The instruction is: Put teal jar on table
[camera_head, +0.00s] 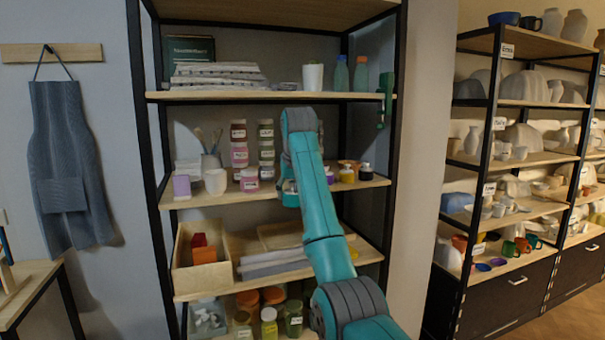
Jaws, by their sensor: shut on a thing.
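My teal arm reaches up from the lower right to the middle shelf of the rack. My gripper (289,188) is at that shelf, among the small jars, and is largely hidden by my own wrist. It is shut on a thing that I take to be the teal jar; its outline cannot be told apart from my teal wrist. A wooden table (33,272) with black legs stands at the far left, only partly in view, well apart from my gripper.
The middle shelf (215,197) also holds stacked pink jars (240,157), a lilac block (181,186), a white cup (215,181) and yellow-and-black jars (347,174). A black rack post (147,170) stands between shelf and table. An apron (72,160) hangs above the table.

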